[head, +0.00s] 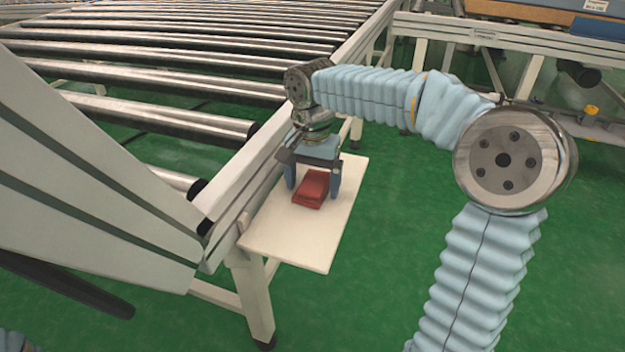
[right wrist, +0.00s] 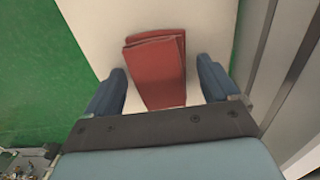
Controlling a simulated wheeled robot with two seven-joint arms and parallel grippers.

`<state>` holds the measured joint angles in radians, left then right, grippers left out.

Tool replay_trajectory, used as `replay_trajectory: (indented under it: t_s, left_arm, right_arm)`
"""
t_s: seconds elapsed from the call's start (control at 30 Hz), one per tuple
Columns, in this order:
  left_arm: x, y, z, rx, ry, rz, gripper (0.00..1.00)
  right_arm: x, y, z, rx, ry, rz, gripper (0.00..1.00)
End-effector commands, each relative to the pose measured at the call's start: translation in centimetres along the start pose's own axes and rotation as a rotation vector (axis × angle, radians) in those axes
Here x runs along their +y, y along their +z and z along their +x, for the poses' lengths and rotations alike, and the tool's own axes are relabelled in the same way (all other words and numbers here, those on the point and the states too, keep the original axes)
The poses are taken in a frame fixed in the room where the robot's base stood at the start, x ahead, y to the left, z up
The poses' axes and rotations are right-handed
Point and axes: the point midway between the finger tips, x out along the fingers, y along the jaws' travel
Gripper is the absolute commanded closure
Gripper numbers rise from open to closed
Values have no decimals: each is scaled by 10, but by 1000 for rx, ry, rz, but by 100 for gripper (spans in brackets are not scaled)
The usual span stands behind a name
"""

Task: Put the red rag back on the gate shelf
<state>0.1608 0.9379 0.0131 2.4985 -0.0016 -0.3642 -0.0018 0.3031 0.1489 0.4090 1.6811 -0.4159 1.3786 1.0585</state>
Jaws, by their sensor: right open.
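The red rag (head: 311,188) is a folded stack lying on the white gate shelf (head: 303,245), a flat board fixed beside the roller conveyor frame. My right gripper (head: 314,189) is just above the rag, pointing down, with its blue fingers spread on either side of it. In the right wrist view the rag (right wrist: 157,72) lies between the two open fingers (right wrist: 159,85), with gaps to both. The pale shelf (right wrist: 95,25) shows under the rag there. My left gripper is not in view.
The roller conveyor (head: 150,115) fills the upper left, its frame rail running along the shelf. A pale slanted gate panel (head: 90,170) stands at the left. Another conveyor frame (head: 490,35) is at the back right. Green floor (head: 385,265) is open right of the shelf.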

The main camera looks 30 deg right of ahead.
Motion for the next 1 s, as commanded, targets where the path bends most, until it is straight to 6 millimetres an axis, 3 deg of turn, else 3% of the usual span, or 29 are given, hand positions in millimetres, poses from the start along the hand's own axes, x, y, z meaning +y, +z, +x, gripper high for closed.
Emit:
replay_trajectory:
  t_s: [0.23, 0.5, 0.7, 1.0]
  left_arm:
    - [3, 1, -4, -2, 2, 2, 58]
    - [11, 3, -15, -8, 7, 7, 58]
    - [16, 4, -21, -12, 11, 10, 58]
    - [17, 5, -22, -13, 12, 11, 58]
  right_arm:
    - [-1, 0, -17, 2, -2, 0, 12]
    - [-1, 0, -80, 2, -3, 0, 12]
    - [-1, 0, -113, 1, -1, 0, 12]
    - [0, 0, -123, 0, 1, 0, 12]
